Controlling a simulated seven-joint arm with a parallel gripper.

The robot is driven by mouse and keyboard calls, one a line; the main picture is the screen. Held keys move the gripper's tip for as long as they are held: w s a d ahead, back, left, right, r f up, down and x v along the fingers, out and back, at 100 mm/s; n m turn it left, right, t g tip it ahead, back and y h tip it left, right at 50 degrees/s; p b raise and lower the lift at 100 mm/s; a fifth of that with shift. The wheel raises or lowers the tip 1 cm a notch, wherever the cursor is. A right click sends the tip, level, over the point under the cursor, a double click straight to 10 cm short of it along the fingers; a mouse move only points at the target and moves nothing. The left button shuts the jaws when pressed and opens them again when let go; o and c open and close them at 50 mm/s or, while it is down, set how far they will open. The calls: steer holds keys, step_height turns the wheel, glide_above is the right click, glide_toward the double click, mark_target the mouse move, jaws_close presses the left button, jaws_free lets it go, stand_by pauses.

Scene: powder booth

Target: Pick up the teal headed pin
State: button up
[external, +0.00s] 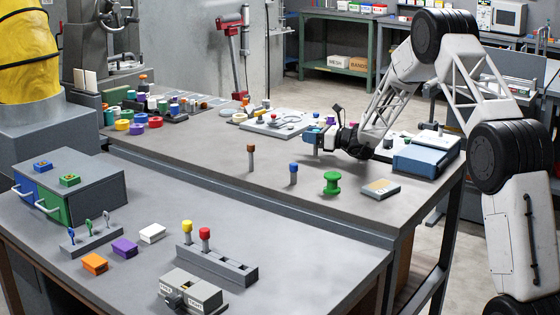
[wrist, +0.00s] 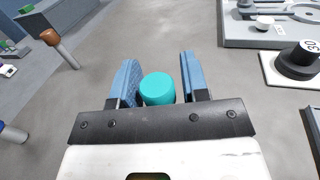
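The teal headed pin (wrist: 158,88) shows in the wrist view as a round teal head between the two blue finger pads of my gripper (wrist: 158,66). A narrow gap shows between the head and the right pad; the left pad is very close to it, and I cannot tell whether they touch. The fingers look open around the head. The pin's shaft is hidden. In the external view my gripper (external: 315,137) is low over the back bench, and I cannot make out the teal pin there.
A brown-headed pin (external: 250,157) and a blue-headed pin (external: 293,174) stand upright nearby, with a green spool (external: 332,183) in front. A grey tray with parts (external: 272,124) lies behind my gripper. A blue box (external: 425,156) is to the right.

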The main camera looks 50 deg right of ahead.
jaws_close()
steer(key=shift+r, duration=0.15)
step_height(320, 180, up, 10)
stand_by(0.7)
stand_by(0.4)
